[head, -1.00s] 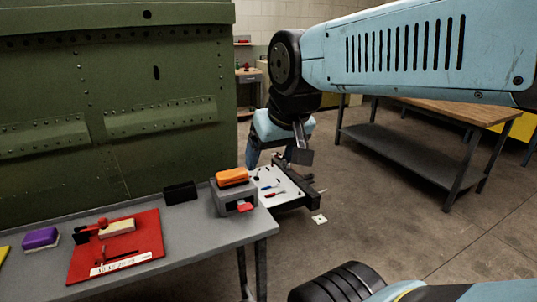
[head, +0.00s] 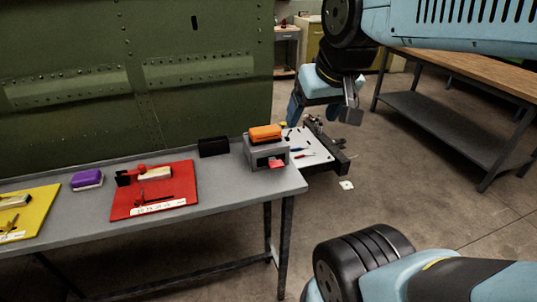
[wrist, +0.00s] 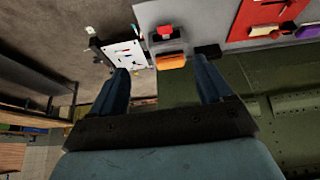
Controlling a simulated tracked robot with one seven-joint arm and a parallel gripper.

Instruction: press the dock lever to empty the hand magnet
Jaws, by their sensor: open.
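The dock is a grey box (head: 258,152) at the right end of the grey bench. Its red lever (head: 277,163) sticks out low on the front. The orange hand magnet (head: 265,133) rests on top of the dock. In the wrist view the lever (wrist: 165,30) and the magnet (wrist: 171,62) show near the top middle. My gripper (wrist: 163,85) is open and empty, with its two blue fingers apart. In the head view it hangs beyond the dock, to its upper right. No contact with the dock shows; the fingertips are partly hidden in the head view.
A black block (head: 213,146), a red tray (head: 183,201), a purple-topped block (head: 88,179) and a yellow tray (head: 40,222) lie on the bench (head: 230,187). A green riveted panel (head: 120,60) stands behind the bench.

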